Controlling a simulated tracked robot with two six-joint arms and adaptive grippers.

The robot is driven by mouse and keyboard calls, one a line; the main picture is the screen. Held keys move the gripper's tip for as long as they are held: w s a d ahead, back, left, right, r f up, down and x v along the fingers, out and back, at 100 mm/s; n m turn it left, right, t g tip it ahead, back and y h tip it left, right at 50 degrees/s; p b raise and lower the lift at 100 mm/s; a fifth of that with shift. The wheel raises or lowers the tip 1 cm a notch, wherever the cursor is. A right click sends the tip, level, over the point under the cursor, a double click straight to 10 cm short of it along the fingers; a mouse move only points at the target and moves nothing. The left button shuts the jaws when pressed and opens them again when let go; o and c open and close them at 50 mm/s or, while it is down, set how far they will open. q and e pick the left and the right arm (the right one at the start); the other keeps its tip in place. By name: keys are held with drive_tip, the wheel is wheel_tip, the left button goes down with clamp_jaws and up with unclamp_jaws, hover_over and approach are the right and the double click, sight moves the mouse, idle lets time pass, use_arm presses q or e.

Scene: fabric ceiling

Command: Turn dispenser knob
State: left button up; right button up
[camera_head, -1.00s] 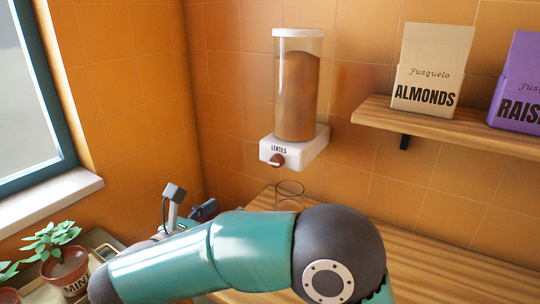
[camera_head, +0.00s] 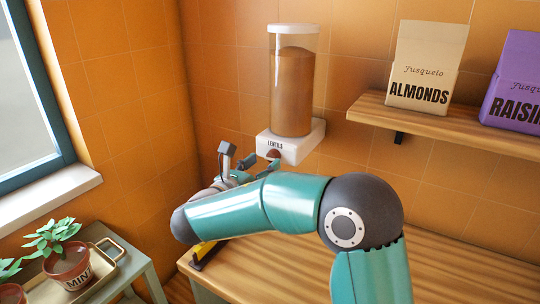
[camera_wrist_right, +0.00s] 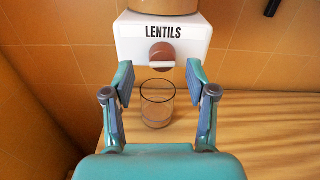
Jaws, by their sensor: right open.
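The lentil dispenser (camera_head: 292,95) is a clear cylinder of brown lentils on a white base (camera_head: 296,145) mounted on the tiled wall. Its round reddish-brown knob (camera_head: 273,154) is on the base front and shows larger in the wrist view (camera_wrist_right: 161,56), with a pale bar across it. My right gripper (camera_head: 245,161) is just left of and in front of the knob. In the wrist view its fingers (camera_wrist_right: 160,82) are spread and empty, with the knob beyond and between them, apart from both. My left gripper is out of view.
A clear glass (camera_wrist_right: 157,104) stands on the wooden counter (camera_head: 285,268) below the dispenser; my arm hides it in the head view. A shelf (camera_head: 450,128) at right holds almond (camera_head: 424,70) and raisin (camera_head: 515,85) boxes. A mint pot (camera_head: 68,265) stands lower left.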

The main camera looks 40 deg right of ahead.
sight(272, 157)
drive_tip(key=shift+x, duration=1.35)
drive_tip(key=shift+c, duration=0.3)
